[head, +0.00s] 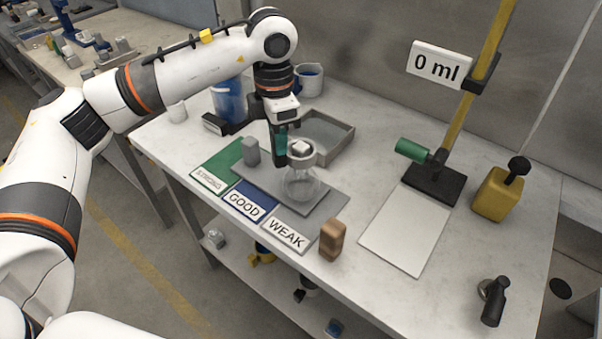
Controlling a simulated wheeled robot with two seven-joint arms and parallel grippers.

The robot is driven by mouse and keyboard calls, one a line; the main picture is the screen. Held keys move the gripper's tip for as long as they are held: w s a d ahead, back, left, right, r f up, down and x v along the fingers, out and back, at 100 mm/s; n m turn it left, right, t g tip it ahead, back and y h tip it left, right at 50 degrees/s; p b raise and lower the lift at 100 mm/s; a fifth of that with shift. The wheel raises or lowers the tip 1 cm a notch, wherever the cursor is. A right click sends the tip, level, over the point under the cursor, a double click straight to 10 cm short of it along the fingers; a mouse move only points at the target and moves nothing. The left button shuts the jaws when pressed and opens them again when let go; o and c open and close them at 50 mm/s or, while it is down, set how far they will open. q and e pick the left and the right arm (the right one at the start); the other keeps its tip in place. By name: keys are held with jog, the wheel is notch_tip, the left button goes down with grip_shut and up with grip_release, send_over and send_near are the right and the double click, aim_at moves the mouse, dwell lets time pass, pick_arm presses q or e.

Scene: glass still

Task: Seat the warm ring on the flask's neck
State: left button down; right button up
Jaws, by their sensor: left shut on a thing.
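The clear glass flask (301,188) stands upright on a grey plate (325,202) near the middle of the table. A pale ring (301,158) shows at the top of its neck, with a small light block-like piece above it. My left gripper (289,152) comes down from above, just left of the neck, and is shut on the ring. The fingers hide part of the ring, so I cannot tell whether it rests on the neck or hangs just above it. My right gripper is not in view.
A grey block (251,151) stands left of the flask. STRONG, GOOD and WEAK cards (287,233) lie in front. A copper-brown block (332,240) is front right. A grey tray (340,150) and blue container (229,101) are behind. A stand (433,184) is right.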

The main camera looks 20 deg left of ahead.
pick_arm(q)
jog(key=shift+f+b, duration=1.95)
jog(key=shift+f, duration=0.35)
dwell(1.5)
jog(key=c, duration=1.1)
grip_release()
jog(key=shift+r, duration=0.1)
notch_tip(320, 180, up, 12)
jog(key=shift+f+b, duration=0.1)
jog(key=shift+b, duration=0.35)
